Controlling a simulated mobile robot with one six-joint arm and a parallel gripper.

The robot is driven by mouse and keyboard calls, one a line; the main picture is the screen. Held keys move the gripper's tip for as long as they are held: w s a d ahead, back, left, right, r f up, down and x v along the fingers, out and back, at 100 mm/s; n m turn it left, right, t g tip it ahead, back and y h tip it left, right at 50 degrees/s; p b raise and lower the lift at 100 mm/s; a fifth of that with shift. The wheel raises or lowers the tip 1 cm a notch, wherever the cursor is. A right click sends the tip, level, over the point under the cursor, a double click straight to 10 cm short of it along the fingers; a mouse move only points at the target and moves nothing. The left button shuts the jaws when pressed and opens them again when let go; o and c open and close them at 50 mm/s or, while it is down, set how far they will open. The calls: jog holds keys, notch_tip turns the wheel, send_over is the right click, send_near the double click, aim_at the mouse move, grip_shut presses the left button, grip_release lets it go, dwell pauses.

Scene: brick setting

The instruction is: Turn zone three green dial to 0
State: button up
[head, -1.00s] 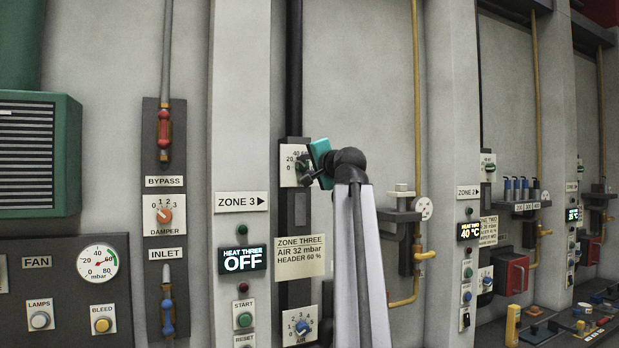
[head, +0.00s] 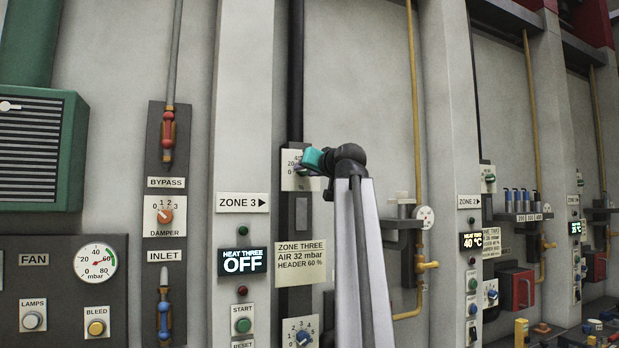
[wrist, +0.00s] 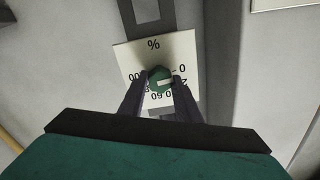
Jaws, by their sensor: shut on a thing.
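The zone three green dial (wrist: 159,78) sits on a white scale plate (wrist: 180,53), which appears upside down in the wrist view. My gripper (head: 301,169) is shut on the dial, with one dark finger on each side of it. The dial's white mark points right in the wrist view, toward the 0 and 20 end of the scale. The exact reading is hard to tell. Part of the scale is hidden by the fingers. In the head view the plate (head: 290,157) is partly covered by my gripper, and the dial is hidden.
The heat three display (head: 243,261) reads OFF. Below the plate hang a zone three card (head: 301,262) and a blue air dial (head: 303,338). A yellow pipe (head: 414,100) and a bracket with a gauge (head: 424,217) stand to the right.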

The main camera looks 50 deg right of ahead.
jog(key=shift+f+n, duration=0.3)
jog(key=shift+n, duration=0.2)
jog(key=o, duration=1.1)
jog(key=shift+s+d, duration=0.1)
jog(key=shift+c, duration=0.2)
jog(key=shift+r, duration=0.15)
jog(key=shift+s+a+r, duration=0.1)
jog(key=shift+s+a, duration=0.05)
jog(key=shift+a, duration=0.05)
jog(key=p+v, duration=1.2)
jog(key=v, duration=0.1)
jog(key=shift+s, duration=0.2)
